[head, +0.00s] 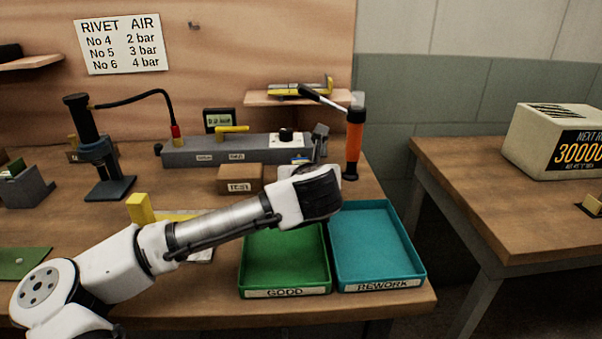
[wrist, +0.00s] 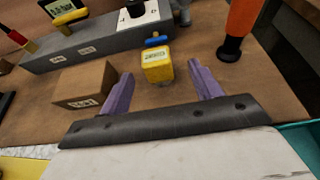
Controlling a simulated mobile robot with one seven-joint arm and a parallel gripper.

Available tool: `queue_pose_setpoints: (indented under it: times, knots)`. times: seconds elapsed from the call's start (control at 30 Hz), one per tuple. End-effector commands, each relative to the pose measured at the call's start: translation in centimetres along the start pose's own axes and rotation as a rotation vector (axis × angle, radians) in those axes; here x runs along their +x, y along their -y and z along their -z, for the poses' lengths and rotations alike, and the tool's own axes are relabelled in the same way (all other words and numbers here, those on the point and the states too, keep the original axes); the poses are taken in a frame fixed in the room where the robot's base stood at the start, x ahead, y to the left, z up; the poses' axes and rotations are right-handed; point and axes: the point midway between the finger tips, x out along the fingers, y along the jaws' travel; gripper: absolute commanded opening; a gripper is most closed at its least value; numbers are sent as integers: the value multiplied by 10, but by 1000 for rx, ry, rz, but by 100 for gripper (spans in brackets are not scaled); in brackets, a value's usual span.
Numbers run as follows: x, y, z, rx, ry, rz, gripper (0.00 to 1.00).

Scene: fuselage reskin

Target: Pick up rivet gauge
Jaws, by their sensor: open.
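A small yellow block (wrist: 157,68) with a white label and a blue piece at its far end stands on the bench in the wrist view. It appears to be the rivet gauge, but I cannot read its label. My gripper (wrist: 162,76) is open, with its two purple fingers pointing toward the block. The block appears between and just beyond the fingertips, apart from both. In the head view my wrist hides the fingers and most of the block; only its blue piece (head: 301,160) shows past the wrist.
A brown labelled box (wrist: 86,85) is close left of the fingers. A long grey fixture (head: 230,150) lies behind. An orange-handled tool (head: 353,140) stands to the right. The green GOOD tray (head: 285,292) and teal REWORK tray (head: 378,284) are in front.

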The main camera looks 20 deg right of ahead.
Motion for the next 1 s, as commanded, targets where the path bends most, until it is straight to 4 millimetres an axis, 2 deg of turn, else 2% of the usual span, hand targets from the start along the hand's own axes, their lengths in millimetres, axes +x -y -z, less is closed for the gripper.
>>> queue_pose_setpoints:
  times: [0.17, 0.43, 0.73, 1.0]
  knots:
    - [13, -2, -1, -1, -1, 0, 64]
    - [51, -5, -1, -1, 0, 0, 64]
    - [56, -5, 0, 0, 1, 1, 64]
    - [55, -5, 0, 0, 1, 1, 28]
